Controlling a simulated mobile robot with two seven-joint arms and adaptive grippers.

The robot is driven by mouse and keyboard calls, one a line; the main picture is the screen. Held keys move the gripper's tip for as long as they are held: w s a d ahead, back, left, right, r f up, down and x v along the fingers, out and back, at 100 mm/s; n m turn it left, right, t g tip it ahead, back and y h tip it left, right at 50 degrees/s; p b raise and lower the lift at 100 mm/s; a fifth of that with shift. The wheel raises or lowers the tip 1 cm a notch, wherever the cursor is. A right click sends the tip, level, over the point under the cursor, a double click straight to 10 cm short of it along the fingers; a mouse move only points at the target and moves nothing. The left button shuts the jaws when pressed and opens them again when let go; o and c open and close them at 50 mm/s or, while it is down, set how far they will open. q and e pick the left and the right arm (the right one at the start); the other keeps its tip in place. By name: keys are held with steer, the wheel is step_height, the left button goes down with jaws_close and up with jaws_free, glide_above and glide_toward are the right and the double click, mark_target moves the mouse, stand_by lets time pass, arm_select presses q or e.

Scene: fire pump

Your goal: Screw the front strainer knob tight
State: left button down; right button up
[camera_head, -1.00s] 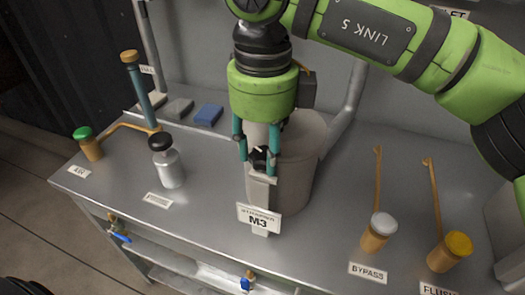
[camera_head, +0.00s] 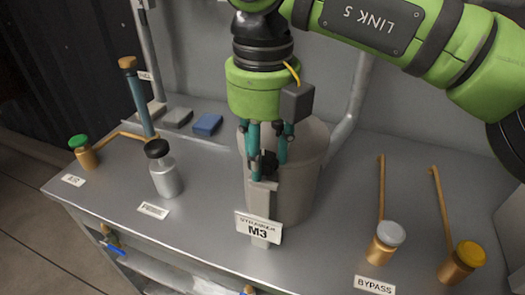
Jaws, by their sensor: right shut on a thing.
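The front strainer knob (camera_head: 267,163) is small and black. It sits at the top of a grey upright bracket on the front of the strainer, a wide grey cylinder (camera_head: 297,185) with a label reading strainer M3 (camera_head: 258,228). My right gripper (camera_head: 266,165) comes down from above with its teal fingers pointing down. It is shut on the knob, and the fingers partly hide it. My left gripper is not in view.
A silver bottle with a black cap (camera_head: 164,175) and a green-capped brass fitting (camera_head: 83,153) stand at the left. Grey-capped (camera_head: 385,243) and yellow-capped (camera_head: 461,263) brass fittings stand at the right. A blue block (camera_head: 207,125) lies behind.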

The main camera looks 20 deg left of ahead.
mark_target(263, 158)
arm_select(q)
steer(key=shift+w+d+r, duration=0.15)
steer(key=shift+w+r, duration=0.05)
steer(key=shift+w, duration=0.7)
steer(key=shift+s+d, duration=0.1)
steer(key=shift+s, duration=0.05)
arm_select(e)
steer(key=o, duration=1.2)
steer(key=shift+c, duration=0.2)
steer(key=shift+r, duration=0.1)
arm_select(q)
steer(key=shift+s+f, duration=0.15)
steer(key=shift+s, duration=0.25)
arm_select(e)
step_height(263, 158, up, 12)
